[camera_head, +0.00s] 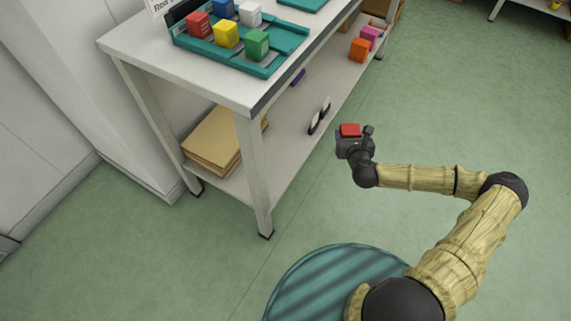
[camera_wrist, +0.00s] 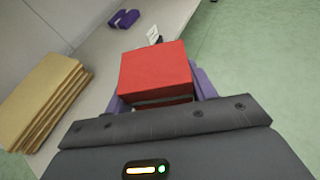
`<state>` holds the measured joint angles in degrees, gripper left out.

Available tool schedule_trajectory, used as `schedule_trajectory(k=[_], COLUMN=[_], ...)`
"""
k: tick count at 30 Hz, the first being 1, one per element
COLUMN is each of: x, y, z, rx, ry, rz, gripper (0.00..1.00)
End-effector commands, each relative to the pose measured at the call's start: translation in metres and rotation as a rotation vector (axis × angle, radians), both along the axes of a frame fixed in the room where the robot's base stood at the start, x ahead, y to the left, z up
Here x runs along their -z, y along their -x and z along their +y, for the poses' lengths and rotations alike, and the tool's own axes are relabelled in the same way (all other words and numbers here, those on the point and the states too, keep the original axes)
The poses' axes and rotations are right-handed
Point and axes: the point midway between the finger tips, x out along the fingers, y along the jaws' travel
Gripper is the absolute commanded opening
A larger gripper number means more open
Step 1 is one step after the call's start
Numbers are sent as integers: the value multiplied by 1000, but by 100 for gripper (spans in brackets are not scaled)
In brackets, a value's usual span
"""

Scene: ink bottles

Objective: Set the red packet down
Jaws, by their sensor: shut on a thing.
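The red packet (camera_wrist: 155,72) fills the middle of the wrist view, between the purple fingers of my gripper (camera_wrist: 160,98). My gripper is shut on it. In the head view the red packet (camera_head: 349,130) shows on top of my gripper (camera_head: 352,140), which is out over the green floor, to the right of the shelf unit. Another red block (camera_head: 198,25) stands in the teal tray (camera_head: 262,71) on the top of the unit. The underside of the held packet is hidden.
The white shelf unit (camera_head: 180,70) has a lower shelf (camera_head: 285,140) with brown folders (camera_head: 212,142), a black-and-white item (camera_head: 319,116), a purple item (camera_head: 298,77) and an orange block (camera_head: 359,49). The tray also holds blue, white, yellow and green blocks. The lower shelf has bare stretches.

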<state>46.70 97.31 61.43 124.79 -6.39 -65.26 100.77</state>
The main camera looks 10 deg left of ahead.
Motion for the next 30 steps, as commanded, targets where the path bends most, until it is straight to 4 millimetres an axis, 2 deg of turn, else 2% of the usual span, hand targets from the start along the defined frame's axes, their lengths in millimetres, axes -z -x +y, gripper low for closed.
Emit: schedule_trajectory(k=[1,5,9,12,15,18,26,30], x=[10,17,24,25,24,22,20,34], y=[-4,-6,2,10,17,20,21,20], z=[22,77,140,176,198,206,206,206], rx=[-68,-240,-423,-528,-592,-616,-615,-615], ry=[9,9,6,4,1,-1,-3,-3], rz=[-7,-9,-7,-5,-4,-1,-1,0], gripper=[32,32,32,32,32,32,32,32])
